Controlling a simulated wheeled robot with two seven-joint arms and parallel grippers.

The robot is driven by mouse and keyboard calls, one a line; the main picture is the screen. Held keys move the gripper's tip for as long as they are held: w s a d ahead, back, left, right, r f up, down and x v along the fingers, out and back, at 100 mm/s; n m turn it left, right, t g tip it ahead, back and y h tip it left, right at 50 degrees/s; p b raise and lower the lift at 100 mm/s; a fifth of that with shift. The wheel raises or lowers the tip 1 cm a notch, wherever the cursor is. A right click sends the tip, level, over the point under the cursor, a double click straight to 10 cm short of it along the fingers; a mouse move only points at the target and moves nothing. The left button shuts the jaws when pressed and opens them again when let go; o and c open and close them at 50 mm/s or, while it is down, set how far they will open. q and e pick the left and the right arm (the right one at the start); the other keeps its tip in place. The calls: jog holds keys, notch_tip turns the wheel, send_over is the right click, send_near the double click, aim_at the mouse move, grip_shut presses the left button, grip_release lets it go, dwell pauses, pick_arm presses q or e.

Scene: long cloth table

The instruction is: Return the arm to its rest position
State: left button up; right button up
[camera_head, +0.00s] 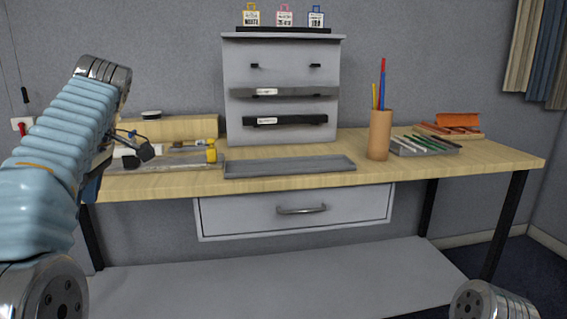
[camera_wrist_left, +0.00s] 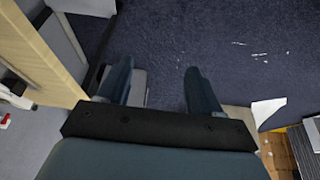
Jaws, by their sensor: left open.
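My left arm, in a pale blue ribbed sleeve, rises along the left side of the head view.
The wooden table (camera_head: 440,172) holds a grey tray (camera_head: 290,167), a grey rack (camera_head: 282,75), a brown pencil cup (camera_head: 380,135) and a tray of pens (camera_head: 425,146). A closed drawer (camera_head: 295,211) hangs below. A table edge (camera_wrist_left: 45,50) lies left in the left wrist view.

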pick_arm(q)
jog(key=w+d+f+m, duration=0.2)
jog(key=w+f+m, duration=0.15)
jog(key=f, duration=0.55)
jog(key=w+d+f+m+h, duration=0.1)
jog(key=w+f+m, duration=0.1)
jog(key=w+f, duration=0.45)
jog(key=w+d+f+m, duration=0.2)
jog(key=w+f+m, duration=0.1)
jog(key=f, duration=0.7)
jog(key=d+f+m+h, duration=0.1)
jog(key=d+f+m, duration=0.25)
jog(key=f, duration=0.95)
jog(key=s+d+f+m+h, duration=0.2)
jog(key=s+d+f, duration=0.35)
jog(key=f, duration=0.45)
jog(key=s+d+f+m+h, duration=0.2)
jog(key=s+d+f, duration=0.35)
jog(key=f, duration=0.45)
jog(key=s+d+f+m+h, duration=0.1)
jog(key=s+d+f, duration=0.1)
jog(key=s, duration=0.5)
jog(key=s+d+f+m+t+h, duration=0.1)
jog(key=s+d+f, duration=0.1)
jog(key=s+d, duration=0.3)
jog(key=s, duration=0.3)
jog(key=shift+d+m+h, duration=0.25)
jog(key=shift+m+h, duration=0.05)
jog(key=shift+m, duration=0.1)
jog(key=shift+f, duration=0.1)
